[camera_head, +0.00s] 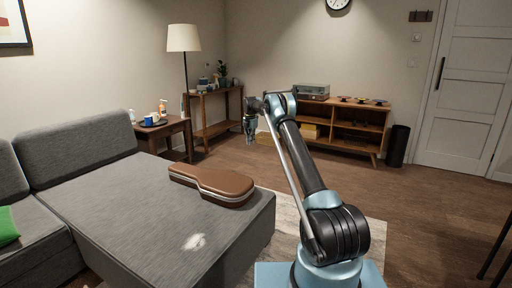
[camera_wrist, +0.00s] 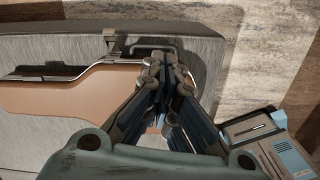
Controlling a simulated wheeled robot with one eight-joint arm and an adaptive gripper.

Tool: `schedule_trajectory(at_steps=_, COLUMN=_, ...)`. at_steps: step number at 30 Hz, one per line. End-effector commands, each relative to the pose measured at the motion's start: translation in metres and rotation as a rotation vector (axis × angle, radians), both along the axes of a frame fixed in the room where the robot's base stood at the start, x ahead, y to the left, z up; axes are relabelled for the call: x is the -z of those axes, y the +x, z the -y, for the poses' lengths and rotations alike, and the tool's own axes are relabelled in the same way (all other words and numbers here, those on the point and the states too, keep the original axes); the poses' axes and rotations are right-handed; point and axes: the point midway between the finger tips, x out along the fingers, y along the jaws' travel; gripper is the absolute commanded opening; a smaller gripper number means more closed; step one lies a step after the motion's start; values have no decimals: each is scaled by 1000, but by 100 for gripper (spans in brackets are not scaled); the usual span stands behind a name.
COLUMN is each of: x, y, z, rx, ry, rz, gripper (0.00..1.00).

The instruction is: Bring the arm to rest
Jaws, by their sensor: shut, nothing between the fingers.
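My gripper (camera_head: 251,132) hangs from the raised arm in the head view, pointing down, to the right of the brown instrument case and apart from it. In the wrist view my gripper (camera_wrist: 163,62) has its fingers together with nothing between them. The brown case (camera_head: 213,184) lies closed on the grey sofa's long seat. The wrist view shows part of the case (camera_wrist: 70,102) with its pale metal rim, partly hidden behind my gripper.
The grey sofa (camera_head: 120,215) fills the left, with a white patch (camera_head: 194,242) on it. A side table (camera_head: 165,134) holds a blue mug. A floor lamp (camera_head: 184,40), a wooden shelf unit (camera_head: 350,130) and a black bin (camera_head: 397,146) stand behind. Open wooden floor (camera_head: 430,210) lies right.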

Motion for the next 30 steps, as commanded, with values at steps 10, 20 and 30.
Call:
schedule_trajectory(at_steps=10, x=-91, y=-48, z=38, rx=266, ry=15, rz=18, gripper=0)
schedule_trajectory(at_steps=20, x=-160, y=-112, z=72, rx=517, ry=31, rz=35, gripper=0)
schedule_trajectory(at_steps=30, x=-215, y=-193, z=109, rx=779, ry=52, rz=51, gripper=0)
